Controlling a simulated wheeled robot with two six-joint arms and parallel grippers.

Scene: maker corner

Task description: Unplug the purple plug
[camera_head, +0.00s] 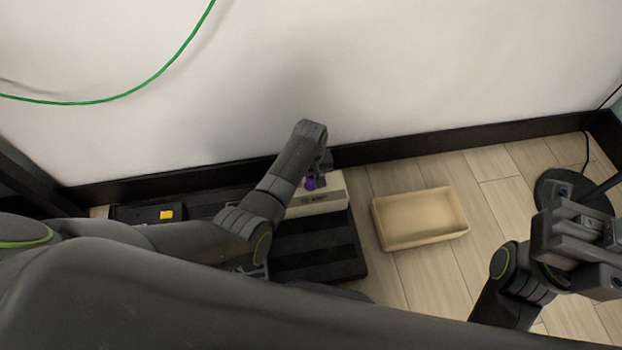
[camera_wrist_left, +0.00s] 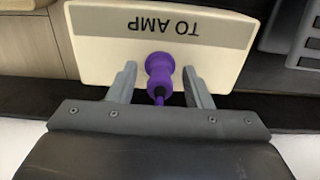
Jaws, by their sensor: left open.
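The purple plug (camera_wrist_left: 160,72) sits in a cream box (camera_wrist_left: 90,45) with a grey "TO AMP" label. In the left wrist view the fingers of my left gripper (camera_wrist_left: 158,84) stand on both sides of the plug, open, with a gap on each side. In the head view the plug (camera_head: 310,184) shows beside my left gripper (camera_head: 322,172), on top of the box (camera_head: 325,196). My right gripper (camera_head: 590,240) is at the right, away from the box; its finger gap is not clear.
The box stands on a dark slatted board (camera_head: 318,247). A black device (camera_head: 140,213) with a yellow patch is at the left. An empty tan tray (camera_head: 382,226) lies on the wooden floor. A green cable (camera_head: 150,82) hangs against the wall. A round black base (camera_head: 548,186) stands at the right.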

